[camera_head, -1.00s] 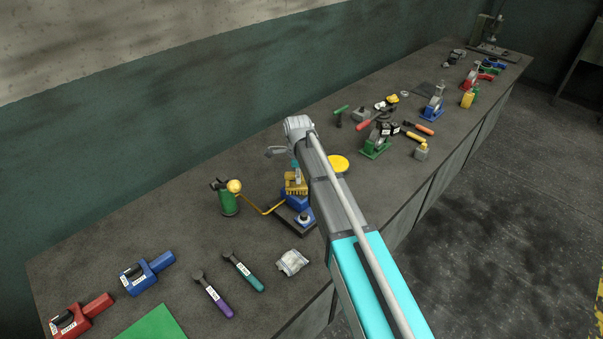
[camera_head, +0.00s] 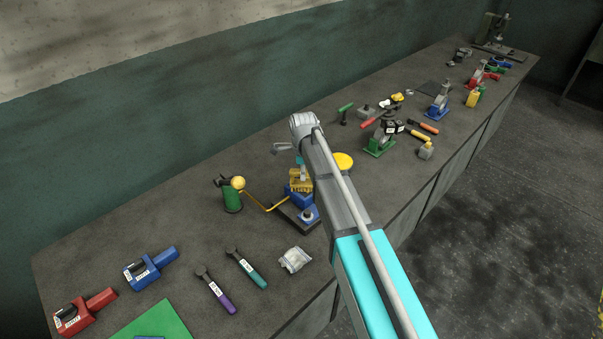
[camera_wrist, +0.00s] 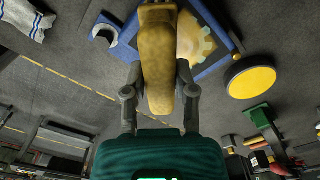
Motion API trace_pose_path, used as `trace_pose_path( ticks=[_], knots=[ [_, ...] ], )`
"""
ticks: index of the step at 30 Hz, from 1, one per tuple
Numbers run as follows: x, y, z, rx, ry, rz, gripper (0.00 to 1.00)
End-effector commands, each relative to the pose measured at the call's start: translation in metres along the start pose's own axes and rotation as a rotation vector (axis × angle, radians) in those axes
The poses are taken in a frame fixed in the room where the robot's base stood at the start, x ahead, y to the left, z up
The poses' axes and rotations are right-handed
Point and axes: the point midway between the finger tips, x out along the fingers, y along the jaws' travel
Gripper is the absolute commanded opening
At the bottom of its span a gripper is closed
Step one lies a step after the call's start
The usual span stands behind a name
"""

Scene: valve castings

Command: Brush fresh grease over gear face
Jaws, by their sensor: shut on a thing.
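My gripper (camera_wrist: 158,78) is shut on a yellow-brown brush (camera_wrist: 157,50), one finger on each side of it. I cannot tell whether the brush touches the gear. In the head view the brush (camera_head: 300,184) is over the blue fixture (camera_head: 297,198) on the bench, below the end of my arm; the gear face is hidden there.
A black tub with a yellow top (camera_wrist: 252,82) stands close right of the fixture. A green canister (camera_head: 232,200) with a yellow ball stands left, a thin yellow line running toward the fixture. A white cloth (camera_head: 294,259) and two handled tools lie in front. Clamps stand farther right.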

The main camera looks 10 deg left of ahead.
Motion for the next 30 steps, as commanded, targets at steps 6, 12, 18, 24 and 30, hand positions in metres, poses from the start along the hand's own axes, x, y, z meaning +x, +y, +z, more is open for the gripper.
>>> trace_pose_path(
  ticks=[6, 12, 18, 24, 30],
  knots=[
    [-0.001, -0.011, -0.010, 0.001, 0.001, -0.001, 0.00],
    [-0.002, -0.020, -0.018, 0.001, 0.000, -0.001, 0.00],
    [-0.002, -0.022, -0.022, 0.000, 0.000, -0.001, 0.00],
    [-0.002, -0.022, -0.022, 0.000, 0.000, -0.001, 0.00],
    [-0.002, -0.024, -0.023, 0.000, 0.000, -0.001, 0.00]
  ],
)
